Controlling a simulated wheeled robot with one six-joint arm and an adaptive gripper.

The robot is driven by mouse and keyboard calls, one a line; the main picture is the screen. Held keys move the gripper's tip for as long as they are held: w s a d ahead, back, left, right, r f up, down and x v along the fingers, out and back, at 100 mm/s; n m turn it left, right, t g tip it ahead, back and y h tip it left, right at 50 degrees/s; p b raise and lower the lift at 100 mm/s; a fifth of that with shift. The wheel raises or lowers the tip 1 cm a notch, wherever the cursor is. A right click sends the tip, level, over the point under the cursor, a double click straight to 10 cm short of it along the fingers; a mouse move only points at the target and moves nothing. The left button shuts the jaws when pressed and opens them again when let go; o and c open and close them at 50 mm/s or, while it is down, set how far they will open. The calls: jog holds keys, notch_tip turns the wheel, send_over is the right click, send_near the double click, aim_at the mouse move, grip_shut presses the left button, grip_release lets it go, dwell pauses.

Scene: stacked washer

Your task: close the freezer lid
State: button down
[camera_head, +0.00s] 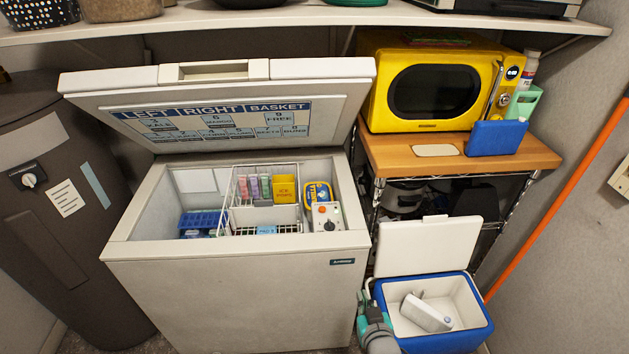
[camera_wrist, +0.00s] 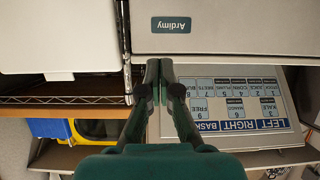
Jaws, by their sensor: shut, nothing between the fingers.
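The freezer (camera_head: 230,290) is a white chest with its lid (camera_head: 335,100) open, raised and tilted back at the rear. The lid's underside carries a blue and white label panel. In the wrist view, which is upside down, the lid (camera_wrist: 291,136) shows beyond the freezer's front (camera_wrist: 260,25). My gripper (camera_wrist: 158,64) has dark green fingers that are together and empty. In the head view, my gripper (camera_head: 364,296) is low by the freezer's front right corner, beside the cooler. It is well below the lid and apart from it.
A blue cooler (camera_head: 480,322) with its white lid (camera_head: 428,247) open stands right of the freezer. Behind it is a rack with a wooden top (camera_head: 400,152) and yellow microwave (camera_head: 375,100). A shelf (camera_head: 300,18) runs above the lid. A dark bin (camera_head: 50,240) stands left.

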jog(key=w+a+r, duration=0.3)
jog(key=w+r, duration=0.6)
jog(key=w, duration=0.5)
jog(key=g, duration=0.2)
send_near(315, 60)
jog(key=shift+m, duration=0.3)
jog(key=w+f, duration=0.1)
jog(key=w, duration=0.2)
jog(key=w+f, duration=0.1)
jog(key=w, duration=0.1)
jog(key=w+f, duration=0.1)
jog(key=w, duration=0.2)
jog(key=shift+w+a, duration=0.3)
jog(key=shift+a, duration=0.1)
jog(key=shift+r, duration=0.1)
